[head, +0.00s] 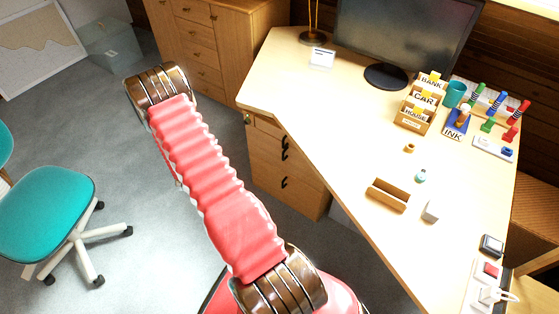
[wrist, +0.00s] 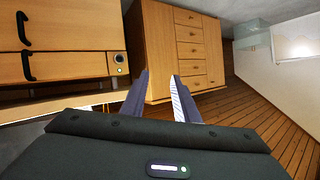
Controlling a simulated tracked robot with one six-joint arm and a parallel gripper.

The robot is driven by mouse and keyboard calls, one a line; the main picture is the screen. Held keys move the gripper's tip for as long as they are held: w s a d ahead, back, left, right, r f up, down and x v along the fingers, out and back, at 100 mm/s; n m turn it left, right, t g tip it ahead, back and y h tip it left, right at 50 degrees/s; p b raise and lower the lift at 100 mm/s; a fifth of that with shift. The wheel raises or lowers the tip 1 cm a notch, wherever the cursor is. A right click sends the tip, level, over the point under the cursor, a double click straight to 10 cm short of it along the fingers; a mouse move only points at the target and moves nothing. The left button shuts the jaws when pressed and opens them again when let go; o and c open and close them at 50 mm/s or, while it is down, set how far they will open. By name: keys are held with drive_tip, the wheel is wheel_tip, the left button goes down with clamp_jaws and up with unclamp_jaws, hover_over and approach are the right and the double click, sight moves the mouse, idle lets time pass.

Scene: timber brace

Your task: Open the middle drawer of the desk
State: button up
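The desk (head: 330,110) has a wooden drawer unit (head: 272,172) under its left part, with three black handles on its front. The middle handle (head: 285,155) sits close below the top one, and the lowest is further down. The drawers look shut. In the wrist view, wooden drawer fronts (wrist: 70,66) with two black handles (wrist: 27,67) fill the upper left; I cannot tell which drawers these are. My gripper (wrist: 161,76) is open and empty, to the right of these handles and apart from them. The head view does not show my gripper.
A wooden cabinet (head: 205,40) stands behind, also seen ahead in the wrist view (wrist: 165,60). A teal chair (head: 45,208) stands at the left. The desktop holds a monitor (head: 405,35), letter holders and small items.

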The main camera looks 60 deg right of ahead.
drive_tip(key=s+d+f+m+g+h, duration=0.1)
drive_tip(key=s+d+f+g+h, duration=0.25)
drive_tip(key=s+f, duration=0.7)
drive_tip(key=g+h, duration=0.2)
approach(283, 155)
drive_tip(key=a, duration=0.6)
drive_tip(key=shift+f+m, duration=0.3)
drive_tip(key=shift+d, duration=0.15)
drive_tip(key=d, duration=1.3)
drive_tip(key=shift+w+d, duration=0.2)
drive_tip(key=shift+d, duration=0.05)
clamp_jaws()
